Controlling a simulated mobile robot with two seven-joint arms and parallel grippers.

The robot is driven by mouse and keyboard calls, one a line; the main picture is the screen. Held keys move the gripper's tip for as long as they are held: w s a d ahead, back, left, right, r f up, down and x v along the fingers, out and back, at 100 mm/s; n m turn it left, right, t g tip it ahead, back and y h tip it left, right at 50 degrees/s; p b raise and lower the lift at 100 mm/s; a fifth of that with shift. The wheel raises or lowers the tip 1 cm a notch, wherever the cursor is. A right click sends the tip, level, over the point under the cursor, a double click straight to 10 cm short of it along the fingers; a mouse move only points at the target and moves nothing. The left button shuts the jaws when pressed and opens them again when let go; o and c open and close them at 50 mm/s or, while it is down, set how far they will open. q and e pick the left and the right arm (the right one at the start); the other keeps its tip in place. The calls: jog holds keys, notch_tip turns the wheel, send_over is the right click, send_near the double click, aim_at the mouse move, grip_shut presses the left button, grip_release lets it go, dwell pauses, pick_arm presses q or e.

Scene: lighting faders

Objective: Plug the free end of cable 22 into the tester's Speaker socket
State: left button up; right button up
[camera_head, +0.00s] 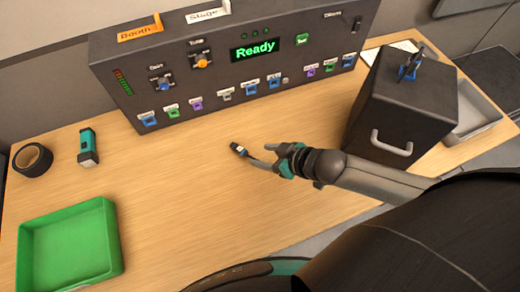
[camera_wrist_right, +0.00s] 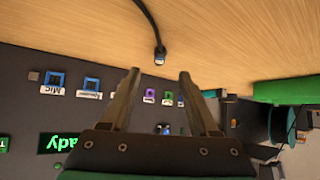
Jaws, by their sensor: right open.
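The tester (camera_head: 240,55) is the dark panel at the back of the table, its display reading "Ready". A row of coloured sockets runs along its lower front. In the right wrist view, upside down, a blue socket marked Mic (camera_wrist_right: 55,79) sits beside another blue socket (camera_wrist_right: 92,84) whose small label I cannot read surely. A dark cable end with a plug (camera_head: 239,149) is above the table; the plug also shows in the wrist view (camera_wrist_right: 160,56). My right gripper (camera_head: 272,155) is open, with the plug beyond its fingertips. The cable's number is not readable. My left gripper is out of view.
A dark box with a handle (camera_head: 405,115) stands at the right, with a grey tray (camera_head: 484,116) behind it. A green tray (camera_head: 110,245), a black tape roll (camera_head: 32,160) and a teal device (camera_head: 88,147) are at the left.

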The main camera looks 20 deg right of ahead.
aim_at(246, 152)
jog(key=b+x, duration=0.3)
jog(key=shift+s+f, duration=0.1)
jog(key=shift+f, duration=0.1)
jog(key=b+x, duration=0.2)
jog(key=x, duration=0.1)
jog(key=shift+w+a+f+b, duration=0.15)
jog(key=shift+w+f+b, duration=0.1)
jog(key=shift+b, duration=0.15)
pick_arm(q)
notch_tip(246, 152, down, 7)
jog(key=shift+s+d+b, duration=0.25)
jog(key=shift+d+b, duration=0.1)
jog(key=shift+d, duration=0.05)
pick_arm(e)
jog(key=shift+x, duration=0.75)
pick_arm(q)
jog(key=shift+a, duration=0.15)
pick_arm(e)
jog(key=shift+w+r, duration=0.1)
jog(key=shift+c, duration=0.3)
grip_shut()
notch_tip(246, 152, up, 5)
jog(key=p, duration=0.5)
jog(key=shift+r+p, duration=0.1)
jog(key=shift+p, duration=0.3)
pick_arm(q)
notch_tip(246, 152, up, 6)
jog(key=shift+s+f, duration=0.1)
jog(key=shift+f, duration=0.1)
